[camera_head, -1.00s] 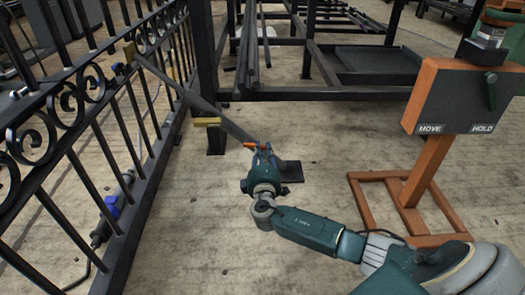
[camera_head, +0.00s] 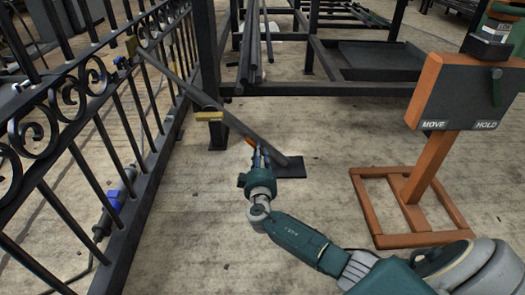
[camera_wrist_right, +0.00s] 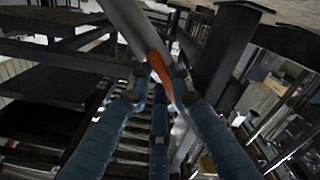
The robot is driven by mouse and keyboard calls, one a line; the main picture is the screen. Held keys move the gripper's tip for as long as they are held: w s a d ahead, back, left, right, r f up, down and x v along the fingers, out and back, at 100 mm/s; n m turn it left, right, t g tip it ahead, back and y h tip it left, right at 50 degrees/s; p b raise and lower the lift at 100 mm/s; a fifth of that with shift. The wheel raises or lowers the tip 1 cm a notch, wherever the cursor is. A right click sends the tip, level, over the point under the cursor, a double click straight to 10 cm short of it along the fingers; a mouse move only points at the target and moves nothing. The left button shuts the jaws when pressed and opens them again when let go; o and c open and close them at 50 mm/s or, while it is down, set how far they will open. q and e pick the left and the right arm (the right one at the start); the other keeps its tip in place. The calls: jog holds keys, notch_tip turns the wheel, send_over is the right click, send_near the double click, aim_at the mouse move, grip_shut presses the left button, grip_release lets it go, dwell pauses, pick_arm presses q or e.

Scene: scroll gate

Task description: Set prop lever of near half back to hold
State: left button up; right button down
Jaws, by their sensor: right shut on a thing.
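The near gate half (camera_head: 85,95) is black iron with scrolls, on the left in the head view. A grey prop bar (camera_head: 180,85) slopes from it down to a dark foot plate (camera_head: 291,167) on the floor. An orange lever (camera_head: 249,141) shows at the bar's lower part. My right gripper (camera_head: 259,153) is there, its fingers partly hiding the lever. In the right wrist view the orange lever (camera_wrist_right: 156,66) lies between the fingertips (camera_wrist_right: 160,80), beside the grey bar (camera_wrist_right: 128,25); the gripper is shut on it. My left gripper is not in view.
An orange stand holds a dark board (camera_head: 462,95) marked MOVE and HOLD, with a green pointer (camera_head: 496,88) on the HOLD side. A black rack (camera_head: 330,88) stands behind. A brass-coloured block (camera_head: 209,116) is near the black post. A blue-and-grey tool (camera_head: 115,199) lies by the gate.

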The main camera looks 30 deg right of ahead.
jog(key=shift+w+a+f+m, duration=0.35)
jog(key=shift+a+m, duration=0.25)
jog(key=shift+m, duration=0.75)
jog(key=shift+w+a+f+m, duration=0.3)
jog(key=shift+a+m, duration=0.25)
jog(key=shift+m, duration=0.85)
jog(key=shift+w+a+f+m, duration=0.35)
jog(key=shift+a+m, duration=0.25)
jog(key=shift+m, duration=0.75)
jog(key=c, duration=1.5)
grip_release()
jog(key=shift+c, duration=0.2)
notch_tip(320, 180, up, 10)
jog(key=shift+r, duration=0.1)
